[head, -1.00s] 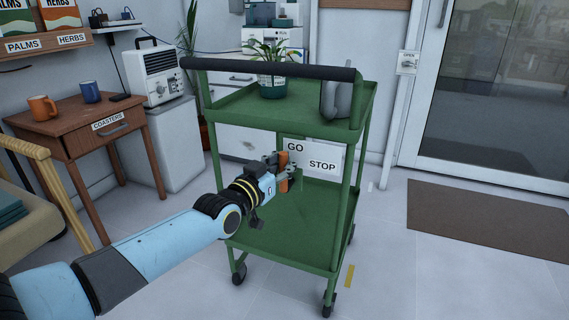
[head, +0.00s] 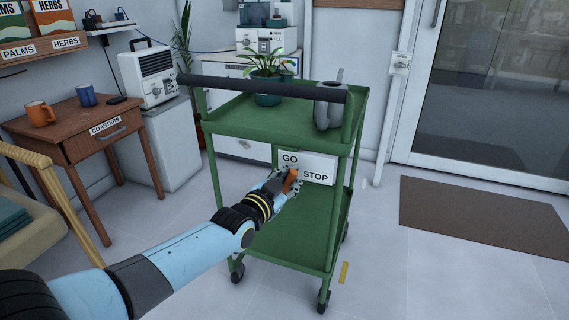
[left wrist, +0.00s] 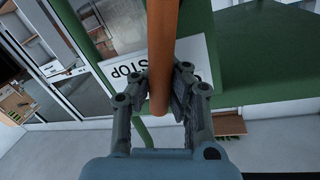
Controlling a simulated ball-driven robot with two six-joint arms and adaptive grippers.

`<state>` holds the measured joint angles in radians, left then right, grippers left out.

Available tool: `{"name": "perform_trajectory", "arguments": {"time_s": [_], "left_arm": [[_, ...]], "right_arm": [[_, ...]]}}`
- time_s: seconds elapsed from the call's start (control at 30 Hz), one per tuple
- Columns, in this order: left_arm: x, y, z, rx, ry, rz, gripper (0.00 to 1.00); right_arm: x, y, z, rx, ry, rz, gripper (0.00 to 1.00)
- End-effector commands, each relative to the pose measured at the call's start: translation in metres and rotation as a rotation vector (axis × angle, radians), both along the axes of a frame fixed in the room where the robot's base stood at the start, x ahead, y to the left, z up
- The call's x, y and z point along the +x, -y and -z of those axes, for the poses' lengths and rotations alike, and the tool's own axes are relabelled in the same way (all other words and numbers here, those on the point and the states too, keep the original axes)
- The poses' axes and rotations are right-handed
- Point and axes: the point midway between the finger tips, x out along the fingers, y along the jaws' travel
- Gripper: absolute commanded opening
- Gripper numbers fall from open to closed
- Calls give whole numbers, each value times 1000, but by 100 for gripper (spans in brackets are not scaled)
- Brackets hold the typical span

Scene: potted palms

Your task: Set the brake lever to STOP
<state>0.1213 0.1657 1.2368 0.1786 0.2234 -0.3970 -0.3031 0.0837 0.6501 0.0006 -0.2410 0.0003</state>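The orange brake lever (head: 291,181) is on the green cart (head: 272,226), in front of a white plate (head: 321,165) marked GO and STOP. Its upper end leans right, below GO and just left of the word STOP. My left gripper (head: 284,184) is at the lever. In the left wrist view the gripper's fingers (left wrist: 160,85) close around the orange lever (left wrist: 162,45), one on each side, and appear to touch it. The lever's pivot is hidden by the gripper. My right gripper is not in view.
The cart's top shelf holds a potted plant (head: 267,88) and a grey watering can (head: 328,108). A dark handle bar (head: 262,88) spans its near side. A wooden table (head: 72,118) with mugs stands left. Floor is clear to the right, with a brown mat (head: 480,218).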

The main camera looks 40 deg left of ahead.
Motion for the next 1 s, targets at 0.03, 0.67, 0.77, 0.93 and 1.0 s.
{"name": "perform_trajectory", "arguments": {"time_s": [0.03, 0.67, 0.77, 0.93, 1.0], "left_arm": [[2, 3, -6, 40, -8, 0, 0], [8, 29, 23, 532, -129, 0, 0], [8, 31, 26, 577, -138, 0, 0], [9, 33, 29, 624, -150, 0, 0], [9, 33, 30, 634, -153, 0, 0]], "right_arm": [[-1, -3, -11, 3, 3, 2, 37], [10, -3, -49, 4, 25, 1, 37], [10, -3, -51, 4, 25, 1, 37], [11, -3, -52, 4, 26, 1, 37], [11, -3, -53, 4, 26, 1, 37]]}}
